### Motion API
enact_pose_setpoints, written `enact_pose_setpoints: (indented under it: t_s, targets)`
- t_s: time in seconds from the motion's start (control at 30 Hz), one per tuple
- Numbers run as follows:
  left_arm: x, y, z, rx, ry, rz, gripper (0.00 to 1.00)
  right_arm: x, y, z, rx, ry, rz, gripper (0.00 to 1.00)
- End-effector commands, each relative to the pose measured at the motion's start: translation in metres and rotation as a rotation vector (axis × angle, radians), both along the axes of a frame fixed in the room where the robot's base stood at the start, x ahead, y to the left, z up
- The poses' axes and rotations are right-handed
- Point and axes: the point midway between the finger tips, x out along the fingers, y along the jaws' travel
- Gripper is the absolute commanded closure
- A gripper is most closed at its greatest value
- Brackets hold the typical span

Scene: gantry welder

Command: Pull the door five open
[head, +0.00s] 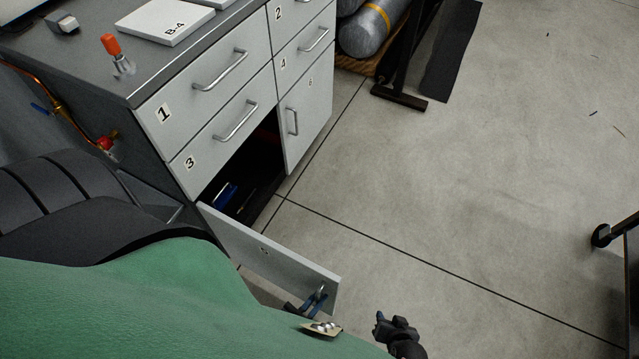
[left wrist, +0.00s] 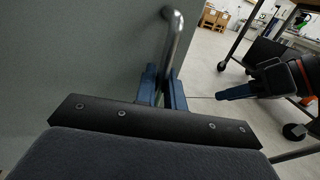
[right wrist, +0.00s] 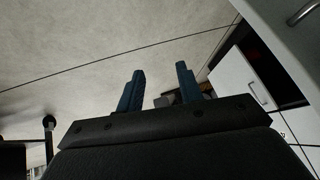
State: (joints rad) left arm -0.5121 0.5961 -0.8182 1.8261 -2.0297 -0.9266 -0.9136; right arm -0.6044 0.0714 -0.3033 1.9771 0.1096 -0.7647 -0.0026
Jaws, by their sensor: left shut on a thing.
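Door five (head: 268,247) is the lower left door of the grey cabinet. It stands swung wide out from the cabinet front, hinged at its left edge; its number is too small to read clearly. My left gripper (head: 320,298) is at the door's free end, with its blue fingers (left wrist: 163,88) closed around the metal bar handle (left wrist: 176,35). The door's face fills the left of the left wrist view. My right gripper (head: 394,326) is apart from the door, to its right; its fingers (right wrist: 160,87) are spread with nothing between them.
The cabinet's drawers one (head: 208,84) and three (head: 226,132) are shut, as is the other lower door (head: 311,100). Dark contents, some blue, show inside the opening (head: 240,185). The floor (head: 450,190) to the right is clear. A black wheeled stand (head: 612,233) is at far right.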

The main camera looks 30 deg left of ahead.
Motion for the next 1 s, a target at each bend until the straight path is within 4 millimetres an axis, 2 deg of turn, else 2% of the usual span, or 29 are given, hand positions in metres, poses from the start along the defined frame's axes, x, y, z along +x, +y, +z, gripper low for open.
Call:
enact_pose_setpoints:
  t_s: [0.23, 0.27, 0.33, 0.67, 0.87, 1.0]
  targets:
    - [0.0, 0.0, 0.001, 0.0, -0.001, 0.001, 1.0, 0.002, 0.0, 0.003, 0.001, -0.004, -0.001, 0.64]
    - [0.001, 0.0, 0.001, 0.0, -0.001, 0.001, 0.87, 0.002, 0.0, 0.003, 0.001, -0.004, -0.001, 0.64]
    - [0.001, 0.0, 0.001, 0.0, -0.001, 0.001, 0.75, 0.002, 0.0, 0.003, 0.001, -0.004, 0.0, 0.64]
    - [-0.002, 0.0, 0.0, 0.0, 0.0, 0.001, 0.75, 0.004, 0.0, 0.003, 0.001, -0.007, -0.001, 0.64]
    - [-0.026, 0.004, -0.001, -0.001, 0.002, 0.0, 0.75, 0.005, 0.0, -0.004, 0.004, -0.023, -0.006, 0.64]
    - [-0.048, 0.008, -0.001, -0.001, 0.001, 0.0, 0.75, 0.002, 0.0, -0.019, 0.005, -0.03, -0.009, 0.64]
